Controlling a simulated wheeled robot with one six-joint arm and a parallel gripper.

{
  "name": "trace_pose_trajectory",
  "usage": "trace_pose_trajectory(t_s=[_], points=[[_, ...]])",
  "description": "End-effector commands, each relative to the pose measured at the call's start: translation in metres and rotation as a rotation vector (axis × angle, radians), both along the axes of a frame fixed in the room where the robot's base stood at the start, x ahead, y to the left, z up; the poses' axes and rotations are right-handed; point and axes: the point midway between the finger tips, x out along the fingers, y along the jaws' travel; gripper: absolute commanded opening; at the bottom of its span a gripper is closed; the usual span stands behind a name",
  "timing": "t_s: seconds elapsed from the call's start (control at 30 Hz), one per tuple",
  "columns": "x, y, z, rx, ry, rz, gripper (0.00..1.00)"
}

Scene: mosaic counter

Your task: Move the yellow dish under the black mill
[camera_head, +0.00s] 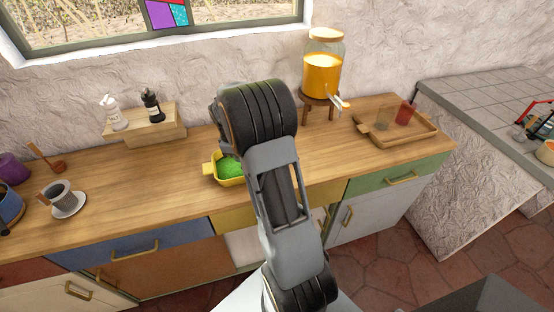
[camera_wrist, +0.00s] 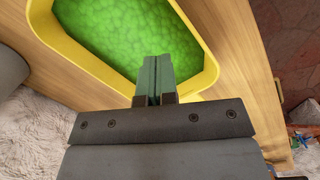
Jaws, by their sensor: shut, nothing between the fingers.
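The yellow dish (camera_head: 224,181), filled with something green, sits on the wooden counter left of my arm. My arm hides part of it in the head view. The black mill (camera_head: 153,108) stands upright on a small wooden riser at the wall, to the left of and behind the dish. In the wrist view the dish's yellow rim (camera_wrist: 72,53) and green contents fill the upper part. My gripper (camera_wrist: 155,60) is shut and empty, its fingertips seen against the green contents. Whether they touch the dish cannot be told. My arm hides the gripper in the head view.
A white bottle (camera_head: 114,115) shares the riser (camera_head: 145,133) with the mill. A cup (camera_head: 58,193) on a saucer stands left. An orange-filled jar (camera_head: 322,72) on a stand and a wooden tray (camera_head: 372,137) are right. The counter before the riser is clear.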

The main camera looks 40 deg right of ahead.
Motion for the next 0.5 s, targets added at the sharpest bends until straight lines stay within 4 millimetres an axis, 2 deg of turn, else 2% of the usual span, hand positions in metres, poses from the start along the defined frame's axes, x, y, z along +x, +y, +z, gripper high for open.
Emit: trace_pose_trajectory(t_s=[0.1, 0.27, 0.5], points=[[0.006, -0.016, -0.015, 0.007, 0.037, 0.038, 0.00], [0.002, -0.028, -0.024, 0.011, 0.056, 0.062, 0.00], [-0.028, -0.052, -0.023, 0.011, 0.059, 0.062, 0.00]])
